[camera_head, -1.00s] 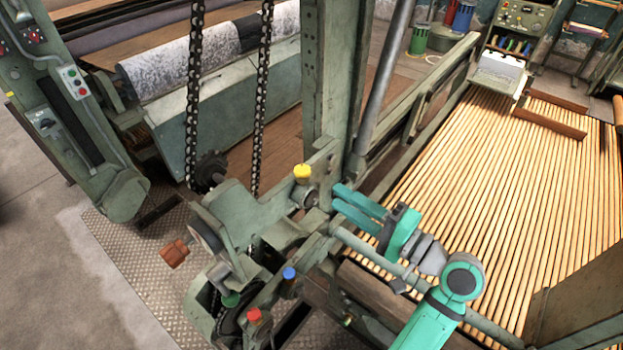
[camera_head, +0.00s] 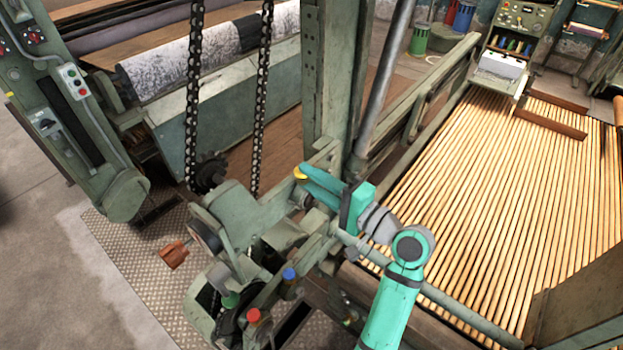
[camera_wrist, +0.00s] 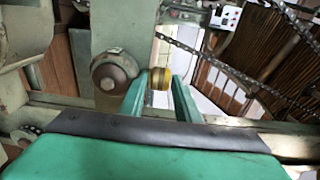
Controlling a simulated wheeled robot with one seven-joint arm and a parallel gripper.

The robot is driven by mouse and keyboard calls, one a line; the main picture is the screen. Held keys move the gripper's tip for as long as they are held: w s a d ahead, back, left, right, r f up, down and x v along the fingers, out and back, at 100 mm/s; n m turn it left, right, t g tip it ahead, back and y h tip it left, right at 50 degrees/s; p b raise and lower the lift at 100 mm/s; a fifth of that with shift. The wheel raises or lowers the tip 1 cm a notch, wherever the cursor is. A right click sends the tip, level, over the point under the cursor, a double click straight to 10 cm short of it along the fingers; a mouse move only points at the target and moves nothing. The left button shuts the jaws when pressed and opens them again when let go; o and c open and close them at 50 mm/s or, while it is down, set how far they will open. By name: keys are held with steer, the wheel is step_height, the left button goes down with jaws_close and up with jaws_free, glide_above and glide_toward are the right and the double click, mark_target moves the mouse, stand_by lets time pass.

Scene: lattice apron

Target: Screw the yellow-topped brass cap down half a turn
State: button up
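The yellow-topped brass cap (camera_head: 300,173) sits on the green machine bracket, beside the upright post. In the wrist view the cap (camera_wrist: 160,79) shows between the far ends of my two teal fingers, with its brass side below the yellow top. My gripper (camera_head: 309,181) reaches the cap from the right and partly covers it in the head view. The fingers (camera_wrist: 160,86) stand apart, one on each side of the cap. They look close to its sides; I cannot tell whether they touch it.
A blue-topped cap (camera_head: 290,275), a red-topped cap (camera_head: 253,316) and a green-topped cap (camera_head: 231,299) sit lower on the machine. Hanging chains (camera_head: 262,100) and a green post (camera_head: 331,75) stand close behind.

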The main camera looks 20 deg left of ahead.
steer(key=c, duration=0.5)
steer(key=shift+d, duration=0.1)
jaws_close()
steer(key=shift+s+m+t, duration=0.15)
steer(key=shift+m+t, duration=0.15)
steer(key=shift+t, duration=0.1)
steer(key=shift+s+a+f+m+t+h, duration=0.1)
steer(key=shift+s+a+m+t+h, duration=0.15)
steer(key=shift+m+t+h, duration=0.35)
steer(key=m+t+h, duration=0.2)
steer(key=t, duration=0.1)
steer(key=m+t+h, duration=0.1)
steer(key=t, duration=0.1)
steer(key=shift+s+a+m+h, duration=0.35)
steer(key=shift+m+h, duration=0.05)
steer(key=shift+s+a+m+t+h, duration=0.1)
steer(key=shift+a+m+t+h, duration=0.05)
steer(key=shift+m+t+h, duration=0.75)
steer(key=shift+a+m+t+h, duration=0.15)
steer(key=shift+m+t+h, duration=0.25)
steer(key=shift+m+h, duration=0.55)
steer(key=shift+t+h, duration=0.3)
steer(key=shift+h, duration=0.55)
